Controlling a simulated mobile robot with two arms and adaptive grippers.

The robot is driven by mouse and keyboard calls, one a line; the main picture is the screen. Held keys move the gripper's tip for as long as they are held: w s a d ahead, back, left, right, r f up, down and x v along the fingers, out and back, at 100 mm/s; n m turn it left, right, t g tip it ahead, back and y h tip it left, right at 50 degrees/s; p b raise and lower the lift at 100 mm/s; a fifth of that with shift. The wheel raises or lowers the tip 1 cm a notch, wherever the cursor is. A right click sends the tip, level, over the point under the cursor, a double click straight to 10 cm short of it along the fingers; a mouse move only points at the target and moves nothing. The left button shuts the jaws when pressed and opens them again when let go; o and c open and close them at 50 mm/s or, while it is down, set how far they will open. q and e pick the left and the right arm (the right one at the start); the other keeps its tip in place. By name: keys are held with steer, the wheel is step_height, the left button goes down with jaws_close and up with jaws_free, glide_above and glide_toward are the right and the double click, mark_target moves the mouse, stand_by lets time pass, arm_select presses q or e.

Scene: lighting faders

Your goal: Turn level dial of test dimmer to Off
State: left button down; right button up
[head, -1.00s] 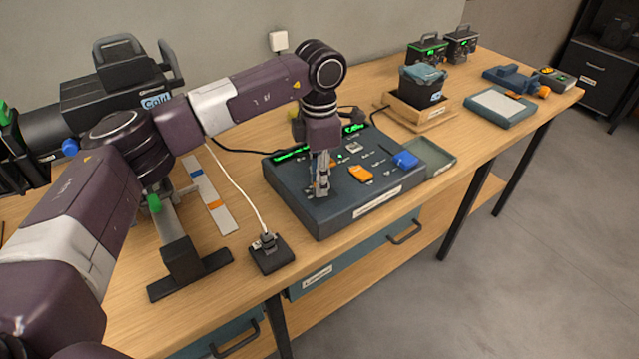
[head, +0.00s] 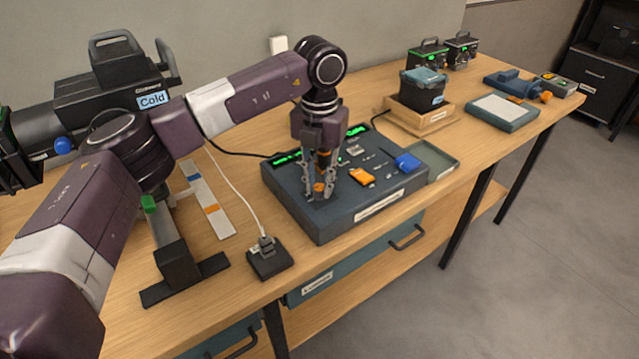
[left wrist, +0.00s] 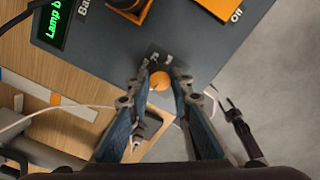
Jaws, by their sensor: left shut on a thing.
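My left gripper (head: 319,193) points down at the front left part of the dark blue-grey console (head: 370,205). Its fingers are closed on a small round orange knob (head: 319,187). In the left wrist view the orange knob (left wrist: 159,80) shows between the two fingers (left wrist: 160,75). The fingers hide part of it, and I cannot read any label or level mark beside it. A dark, finger-like shape (left wrist: 236,120) at the right of the wrist view may be my right gripper; its opening is unclear.
On the console are an orange block (head: 361,177), a blue block (head: 406,162) and green displays (head: 287,158). A black socket box (head: 269,258) with a white cable stands to its left. A wooden tray (head: 425,118) with a dark container is behind it. Floor lies right of the table.

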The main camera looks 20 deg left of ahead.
mark_target(319, 187)
arm_select(q)
steer(key=shift+n, duration=1.1)
steer(key=shift+r, duration=0.1)
steer(key=c, duration=1.7)
jaws_free()
steer(key=shift+c, duration=0.2)
step_height(319, 187, up, 12)
